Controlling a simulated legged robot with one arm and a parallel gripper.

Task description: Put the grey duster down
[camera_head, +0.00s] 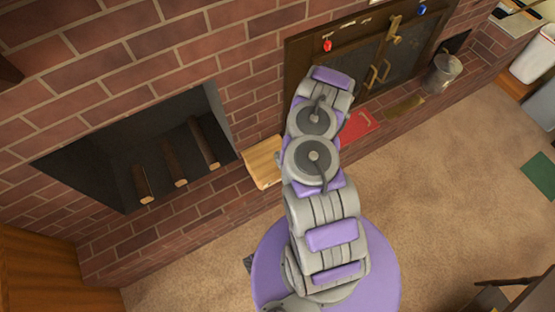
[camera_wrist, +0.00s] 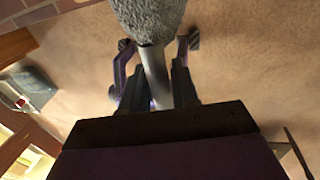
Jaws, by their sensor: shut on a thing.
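The grey duster (camera_wrist: 150,16) shows at the top of the wrist view, with a fluffy grey head and a pale handle. My gripper (camera_wrist: 157,62) is shut on the handle, its dark fingers on either side of it. The head of the duster is cut off by the top edge of the picture. Carpet lies behind it, and I cannot tell how high it is held. In the head view my arm hides the gripper and the duster.
A brick wall has a dark opening with several logs (camera_head: 178,168). A wooden block (camera_head: 262,162), a red item (camera_head: 359,125) and a metal can (camera_head: 442,73) stand along the brick ledge. Open carpet (camera_head: 455,185) lies to the right. A green patch (camera_head: 540,174) is at the right edge.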

